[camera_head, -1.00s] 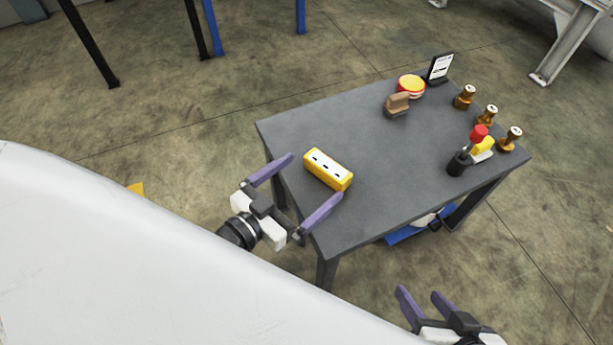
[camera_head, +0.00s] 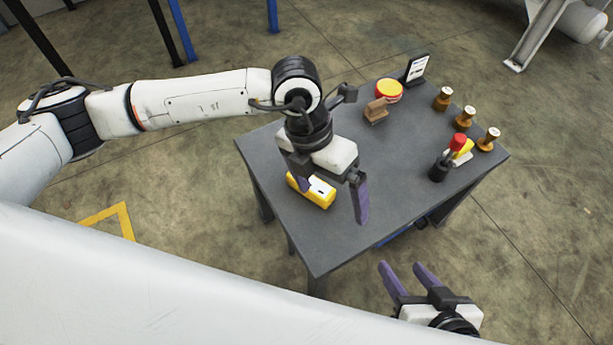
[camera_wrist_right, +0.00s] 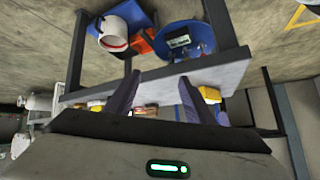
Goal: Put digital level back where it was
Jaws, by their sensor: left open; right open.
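A yellow block with a white top and dark marks, which looks like the digital level (camera_head: 318,194), lies on the near left part of the grey table (camera_head: 290,238). My left gripper (camera_head: 334,196) is open and points down over the block, hiding part of it. One purple finger is at the block's left side and the other is to its right. I cannot tell whether they touch it. My right gripper (camera_head: 403,268) is open and empty, off the table's near edge. Its two fingers show in the right wrist view (camera_wrist_right: 157,88).
A red-yellow round tin (camera_head: 389,91), a brown block (camera_head: 376,111), a small sign (camera_head: 416,69), several brass pieces (camera_head: 465,117) and a black holder (camera_head: 438,168) stand along the back and right. The table's middle is clear. Below it are a white cup (camera_wrist_right: 122,27) and a blue container (camera_wrist_right: 205,38).

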